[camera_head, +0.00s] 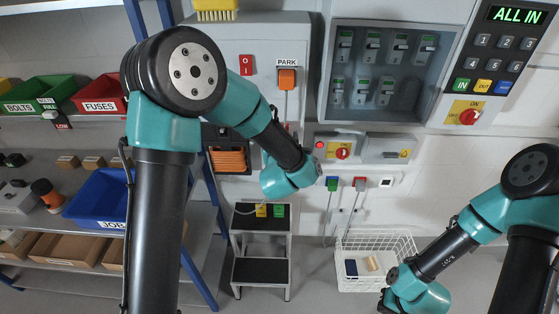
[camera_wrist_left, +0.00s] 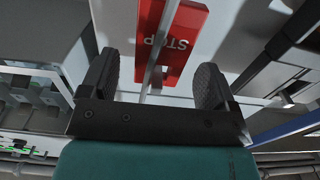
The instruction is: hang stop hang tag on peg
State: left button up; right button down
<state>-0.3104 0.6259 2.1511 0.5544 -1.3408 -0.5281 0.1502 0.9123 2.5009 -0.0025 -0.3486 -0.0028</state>
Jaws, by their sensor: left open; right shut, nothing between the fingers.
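A red tag lettered STOP (camera_wrist_left: 185,40) shows upside down in the left wrist view, beyond my left fingers. A thin grey bar (camera_wrist_left: 160,48) crosses in front of it; I cannot tell what this bar belongs to. My left gripper (camera_wrist_left: 155,82) is open, and its fingers stand apart with nothing clamped between them. In the head view its fingers are hidden behind my left wrist, above the step stool. My right gripper (camera_head: 384,303) is shut and empty near the lower edge, partly hidden by its wrist. I cannot make out the peg.
A grey step stool (camera_head: 260,246) has yellow (camera_head: 261,210) and green (camera_head: 279,210) pieces at its top. A white wire basket (camera_head: 398,282) stands right of it. A breaker cabinet (camera_head: 385,112) and orange PARK lever (camera_head: 287,78) are on the wall. Shelves with bins (camera_head: 97,195) are left.

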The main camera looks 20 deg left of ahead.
pick_arm(q)
jog(key=v, duration=1.6)
jog(key=shift+s, duration=0.3)
jog(key=a+f+m+g+h, duration=0.1)
jog(key=a+f+g+h, duration=0.2)
jog(key=f, duration=0.8)
jog(key=a+f+g+h, duration=0.15)
jog(key=f+g, duration=0.35)
jog(key=f, duration=0.6)
jog(key=s+a+f+g+h, duration=0.3)
jog(key=s+f+g, duration=0.5)
jog(key=s+f, duration=0.3)
notch_tip(320, 180, down, 2)
jog(key=shift+s+a+f+g+h, duration=0.1)
jog(key=shift+s+a+g+h, duration=0.2)
jog(key=shift+s+h, duration=0.05)
